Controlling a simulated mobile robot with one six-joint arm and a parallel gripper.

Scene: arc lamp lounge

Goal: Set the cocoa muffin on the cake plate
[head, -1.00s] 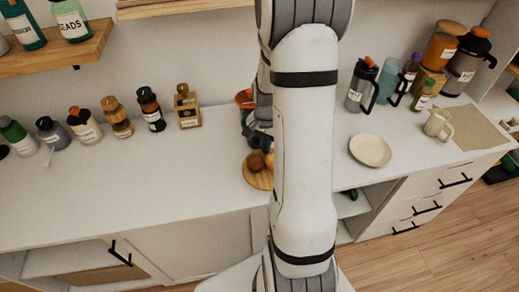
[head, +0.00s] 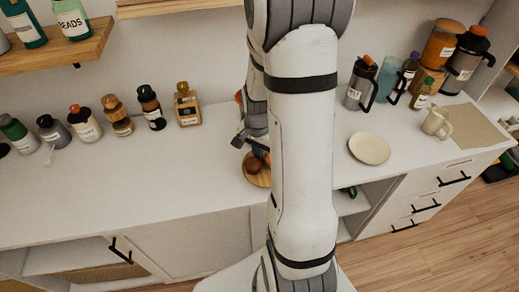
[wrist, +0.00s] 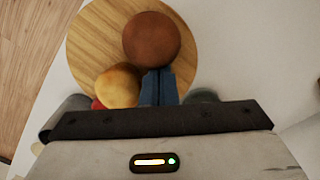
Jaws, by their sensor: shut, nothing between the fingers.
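The dark brown, round cocoa muffin (wrist: 152,40) sits on a round wooden board (wrist: 90,45). In the head view, the muffin (head: 254,165) and board (head: 258,181) show just left of my arm. My gripper (wrist: 159,72) has its blue fingers shut and empty, with the tips at the muffin's near edge; whether they touch it I cannot tell. A golden-yellow round item (wrist: 117,86) lies left of the fingers. The pale round cake plate (head: 369,148) stands empty on the counter, right of my arm.
A red item (wrist: 98,104) is partly hidden by my gripper. A cream mug (head: 436,123), a French press (head: 361,84) and several jars stand right and behind the plate. Several bottles line the wall at left. The counter's left front is clear.

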